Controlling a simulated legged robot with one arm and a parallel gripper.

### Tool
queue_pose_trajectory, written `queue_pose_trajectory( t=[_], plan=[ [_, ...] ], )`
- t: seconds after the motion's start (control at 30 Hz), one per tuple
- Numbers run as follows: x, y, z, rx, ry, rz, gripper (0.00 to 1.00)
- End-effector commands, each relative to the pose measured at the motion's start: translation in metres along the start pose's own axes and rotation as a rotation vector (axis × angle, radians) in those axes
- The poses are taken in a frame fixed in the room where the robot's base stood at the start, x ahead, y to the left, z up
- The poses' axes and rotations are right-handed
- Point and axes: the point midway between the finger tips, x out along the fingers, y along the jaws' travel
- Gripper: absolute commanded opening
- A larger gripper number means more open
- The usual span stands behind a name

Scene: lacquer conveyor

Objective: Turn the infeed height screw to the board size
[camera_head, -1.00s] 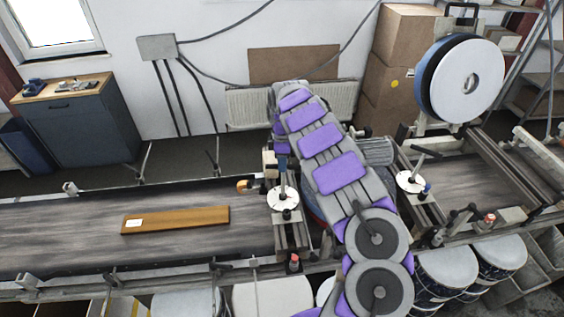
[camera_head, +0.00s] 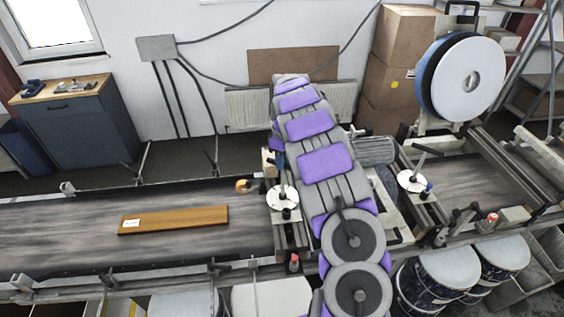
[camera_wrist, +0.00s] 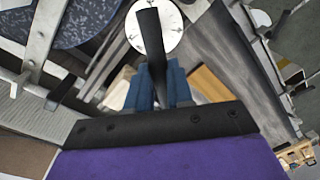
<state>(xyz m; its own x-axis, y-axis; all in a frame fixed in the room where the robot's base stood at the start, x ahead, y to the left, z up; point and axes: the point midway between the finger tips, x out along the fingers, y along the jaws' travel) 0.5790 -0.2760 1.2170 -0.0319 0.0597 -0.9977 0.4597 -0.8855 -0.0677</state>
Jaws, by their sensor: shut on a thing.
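The infeed height screw shows as a white dial (camera_head: 275,202) with a dark knob, at the right end of the left belt. The dial also shows in the wrist view (camera_wrist: 170,28). My gripper (camera_wrist: 155,85) has blue fingers and is shut on a dark upright bar (camera_wrist: 149,30) that stands in front of the dial. I take the bar for the screw's handle. The dial's reading is too small to make out. In the head view my arm hides most of the gripper. A brown board (camera_head: 180,219) with a white label lies flat on the belt.
The belt (camera_head: 60,225) runs to the left with side rails. A second white dial (camera_head: 410,181) stands right of my arm. A large white-faced disc (camera_head: 468,80) stands behind it. Drums (camera_head: 445,268) are below at the front right. Cardboard boxes (camera_head: 405,40) stand at the wall.

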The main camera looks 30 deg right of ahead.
Motion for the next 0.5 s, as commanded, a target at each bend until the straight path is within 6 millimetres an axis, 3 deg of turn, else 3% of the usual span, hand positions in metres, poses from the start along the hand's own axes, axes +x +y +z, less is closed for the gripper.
queue_pose_trajectory(
  t=[0.5],
  plan=[
    [-0.0028,0.0018,-0.0016,0.057,0.01,0.008,0.0]
  ],
)
